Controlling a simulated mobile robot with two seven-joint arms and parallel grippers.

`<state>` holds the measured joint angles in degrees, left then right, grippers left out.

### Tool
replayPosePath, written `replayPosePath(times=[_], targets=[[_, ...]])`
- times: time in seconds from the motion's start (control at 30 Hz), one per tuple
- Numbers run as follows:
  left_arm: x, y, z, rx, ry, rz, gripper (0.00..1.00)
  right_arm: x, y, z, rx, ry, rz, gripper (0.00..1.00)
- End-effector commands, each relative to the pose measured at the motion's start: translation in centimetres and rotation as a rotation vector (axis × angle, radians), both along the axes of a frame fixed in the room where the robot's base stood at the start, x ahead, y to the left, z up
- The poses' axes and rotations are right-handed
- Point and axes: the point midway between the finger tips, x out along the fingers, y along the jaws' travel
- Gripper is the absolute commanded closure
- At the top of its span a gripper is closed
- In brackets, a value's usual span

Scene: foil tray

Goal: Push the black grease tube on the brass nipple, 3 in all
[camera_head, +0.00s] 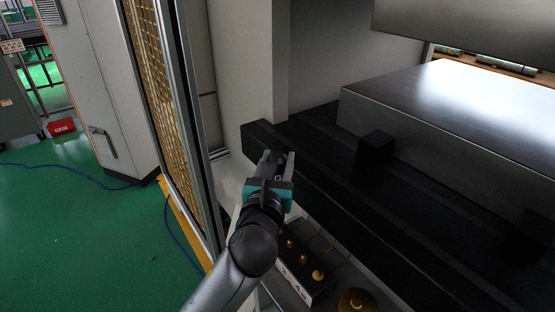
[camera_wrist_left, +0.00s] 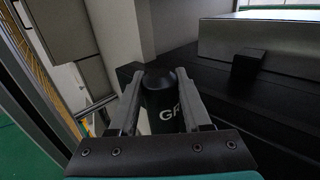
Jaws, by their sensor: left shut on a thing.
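My left gripper (camera_head: 279,157) is shut on the black grease tube (camera_wrist_left: 162,105), which shows pale lettering between the two fingers in the left wrist view. The tube (camera_head: 279,172) is mostly hidden by the gripper in the head view. Several brass nipples sit on a dark block below and to the right of my left wrist; one brass nipple (camera_head: 318,275) shows clearly, another (camera_head: 303,259) is just behind it. The gripper and tube are apart from these nipples in the picture. My right gripper is not in view.
A large round brass piece (camera_head: 357,300) stands at the bottom edge. A dark machine ledge (camera_head: 320,180) and a big metal block (camera_head: 440,115) fill the right side. A framed yellow mesh guard (camera_head: 160,80) stands left of the arm. Green floor lies open at the left.

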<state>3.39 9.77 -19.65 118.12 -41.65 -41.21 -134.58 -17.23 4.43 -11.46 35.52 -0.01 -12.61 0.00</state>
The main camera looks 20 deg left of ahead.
Motion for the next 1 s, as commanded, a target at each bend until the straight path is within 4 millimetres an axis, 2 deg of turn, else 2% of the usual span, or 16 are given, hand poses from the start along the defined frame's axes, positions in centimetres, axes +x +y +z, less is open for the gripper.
replayPosePath(times=[1.0], targets=[[0.0,0.0,-1.5,0.001,0.000,-0.001,1.00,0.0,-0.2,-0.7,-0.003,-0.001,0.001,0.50]])
